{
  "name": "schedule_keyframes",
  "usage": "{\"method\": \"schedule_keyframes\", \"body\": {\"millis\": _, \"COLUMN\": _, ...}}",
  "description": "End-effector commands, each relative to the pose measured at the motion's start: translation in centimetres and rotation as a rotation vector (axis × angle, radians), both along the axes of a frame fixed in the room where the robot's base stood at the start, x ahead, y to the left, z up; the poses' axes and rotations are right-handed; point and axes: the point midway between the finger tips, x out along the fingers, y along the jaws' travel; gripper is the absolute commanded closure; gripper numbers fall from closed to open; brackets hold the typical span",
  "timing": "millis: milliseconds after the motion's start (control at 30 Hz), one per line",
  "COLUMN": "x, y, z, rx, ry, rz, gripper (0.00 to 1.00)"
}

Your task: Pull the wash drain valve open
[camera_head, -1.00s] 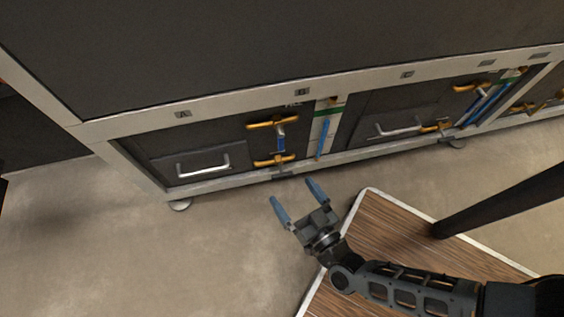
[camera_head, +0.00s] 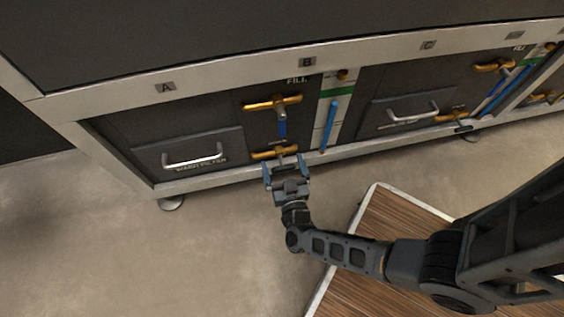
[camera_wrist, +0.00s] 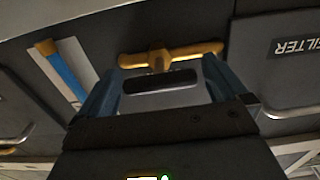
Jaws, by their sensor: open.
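A yellow T-shaped valve handle (camera_head: 274,153) sits low on the washer panel under section B, and it shows in the wrist view (camera_wrist: 170,56). Which of the two is the drain valve I cannot read from a label. In the wrist view my gripper (camera_wrist: 161,72) shows no clear contact.
An upper yellow valve (camera_head: 272,103) marked FILL is above, with a blue tube (camera_head: 282,129) below it. A blue gauge strip (camera_head: 330,124) stands right. A wash filter drawer with a silver handle (camera_head: 192,156) is left. A wood-topped platform (camera_head: 372,235) lies lower right; the floor left is clear.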

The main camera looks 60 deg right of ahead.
Motion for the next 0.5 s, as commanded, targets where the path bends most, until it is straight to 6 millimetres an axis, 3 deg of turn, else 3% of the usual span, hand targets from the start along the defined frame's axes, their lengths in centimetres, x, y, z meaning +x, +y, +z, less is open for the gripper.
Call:
{"method": "schedule_keyframes", "body": {"millis": 433, "x": 1.07, "y": -1.05, "z": 0.0, "rx": 0.001, "ry": 0.0, "rz": 0.001, "gripper": 0.0}}
{"method": "schedule_keyframes", "body": {"millis": 500, "x": 1.06, "y": -1.04, "z": -0.01, "rx": 0.001, "ry": 0.0, "rz": 0.001, "gripper": 0.05}}
